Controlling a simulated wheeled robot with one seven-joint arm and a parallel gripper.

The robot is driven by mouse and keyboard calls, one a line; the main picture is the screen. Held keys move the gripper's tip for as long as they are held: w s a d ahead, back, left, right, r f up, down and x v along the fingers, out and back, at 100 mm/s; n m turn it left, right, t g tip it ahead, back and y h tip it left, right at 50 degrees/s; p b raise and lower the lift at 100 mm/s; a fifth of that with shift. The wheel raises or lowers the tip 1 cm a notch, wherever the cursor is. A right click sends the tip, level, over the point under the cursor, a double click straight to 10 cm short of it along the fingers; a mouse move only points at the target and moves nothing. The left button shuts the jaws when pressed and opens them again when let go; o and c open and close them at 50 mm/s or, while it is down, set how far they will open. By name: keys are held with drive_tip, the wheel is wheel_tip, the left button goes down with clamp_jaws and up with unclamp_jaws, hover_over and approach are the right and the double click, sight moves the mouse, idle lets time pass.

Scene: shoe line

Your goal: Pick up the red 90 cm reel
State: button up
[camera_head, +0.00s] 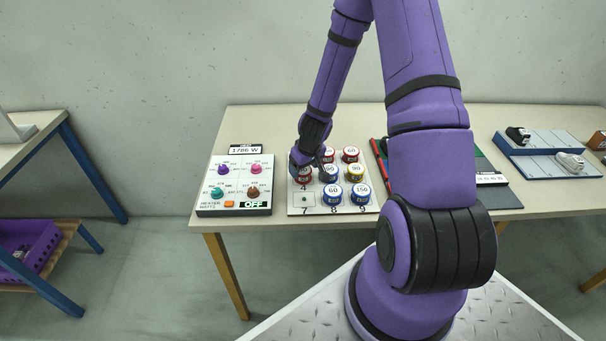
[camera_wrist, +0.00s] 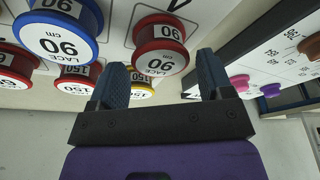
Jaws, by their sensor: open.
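A red reel with a white top (camera_wrist: 160,48) is just beyond my open gripper (camera_wrist: 162,75) in the wrist view, roughly between the fingertips. A gap seems to remain between it and the fingers. Its label is upside down there and looks like 90, though 60 is hard to rule out. In the head view this red reel (camera_head: 303,178) is at slot 4, in the left column of the reel board (camera_head: 318,209). My gripper (camera_head: 303,166) hangs over it there and partly hides it.
A blue reel (camera_wrist: 58,32) is beside the red one. Other red reels (camera_head: 350,155), a yellow reel (camera_head: 356,172) and blue reels (camera_head: 332,194) stand close by. Slot 7 (camera_head: 304,200) is empty. A knob panel (camera_head: 236,187) lies left of the board.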

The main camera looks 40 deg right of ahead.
drive_tip(key=shift+x, duration=1.3)
drive_tip(key=c, duration=0.7)
drive_tip(key=shift+r, duration=0.15)
